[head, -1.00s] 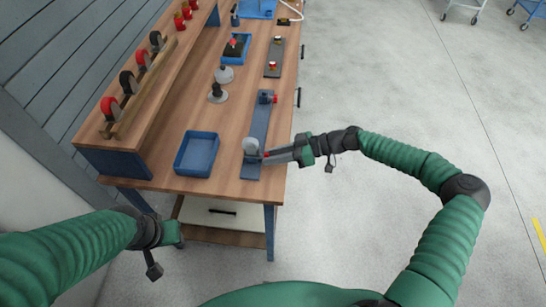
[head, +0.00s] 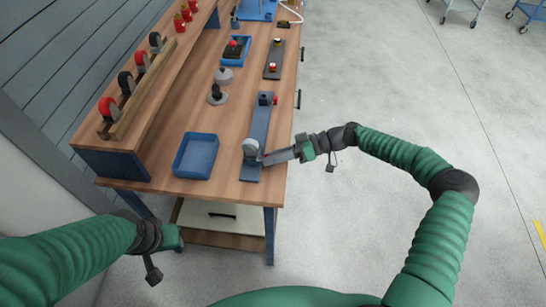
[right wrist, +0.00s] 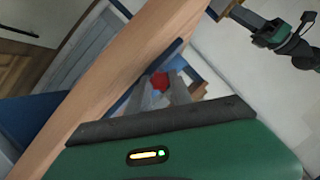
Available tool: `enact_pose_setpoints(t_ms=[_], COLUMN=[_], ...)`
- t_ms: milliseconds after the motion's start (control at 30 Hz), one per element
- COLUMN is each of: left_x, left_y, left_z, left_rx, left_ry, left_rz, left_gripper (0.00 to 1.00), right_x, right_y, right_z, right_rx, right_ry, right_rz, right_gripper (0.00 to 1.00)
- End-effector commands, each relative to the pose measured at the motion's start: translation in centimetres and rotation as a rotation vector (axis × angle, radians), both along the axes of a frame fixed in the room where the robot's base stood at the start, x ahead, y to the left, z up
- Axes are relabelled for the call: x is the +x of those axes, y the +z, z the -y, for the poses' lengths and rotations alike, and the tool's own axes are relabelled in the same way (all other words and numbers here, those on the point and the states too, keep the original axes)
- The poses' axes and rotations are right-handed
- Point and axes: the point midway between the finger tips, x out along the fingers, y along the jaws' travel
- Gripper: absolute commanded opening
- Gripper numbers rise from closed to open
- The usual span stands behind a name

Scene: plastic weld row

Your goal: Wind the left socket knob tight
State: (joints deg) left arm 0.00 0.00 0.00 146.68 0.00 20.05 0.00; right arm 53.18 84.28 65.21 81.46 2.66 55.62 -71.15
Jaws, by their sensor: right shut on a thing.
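A long blue plate (head: 262,125) lies along the table's right edge with a socket at each end. The near socket (head: 250,147) has a round grey face. Its red knob shows between my fingers in the right wrist view (right wrist: 160,81); in the head view the fingers mostly hide it. My right gripper (head: 268,159) reaches in from the right and is shut on this knob. The far socket (head: 265,98) carries another red knob (head: 274,100), with nothing touching it. My left gripper (head: 178,238) hangs off the table's near left side, its fingers not clear to see.
An empty blue tray (head: 196,156) stands left of the plate. A dark plate (head: 274,60) with small fittings lies farther back. A raised shelf (head: 140,95) with red and black clamps runs along the left.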

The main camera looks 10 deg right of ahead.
Motion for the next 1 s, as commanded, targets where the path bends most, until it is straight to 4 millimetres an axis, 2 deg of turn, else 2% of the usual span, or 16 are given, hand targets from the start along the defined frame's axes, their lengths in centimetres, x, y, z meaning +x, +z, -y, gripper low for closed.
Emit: enact_pose_setpoints(t_ms=[67, 100, 233, 833, 933, 1000], left_x=[0.0, 0.0, 0.0, 0.0, 0.0, 0.0], left_y=[0.0, 0.0, 0.0, 0.1, 0.7, 1.4], left_z=[0.0, 0.0, 0.0, 0.0, 0.0, 0.0], left_rx=[0.0, 0.0, 0.0, 0.0, 0.0, 0.0], left_ry=[0.0, 0.0, 0.0, 0.0, 0.0, 0.0], left_rz=[0.0, 0.0, 0.0, 0.0, 0.0, 0.0], left_gripper=[0.35, 0.35, 0.35, 0.35, 0.35, 0.35], right_x=[0.5, 0.5, 0.3, -0.1, -0.3, -0.4], right_y=[0.3, 0.3, 0.2, -0.1, 0.1, 0.4], right_z=[0.2, 0.2, 0.2, 0.0, 0.0, 0.0], right_rx=[0.002, 0.002, 0.001, -0.007, -0.032, -0.068], right_ry=[-0.015, -0.015, -0.011, 0.001, 0.003, 0.002], right_rz=[0.007, 0.007, 0.006, 0.012, 0.096, 0.212], right_gripper=[0.0, 0.31, 0.48, 0.48, 0.48, 0.48])
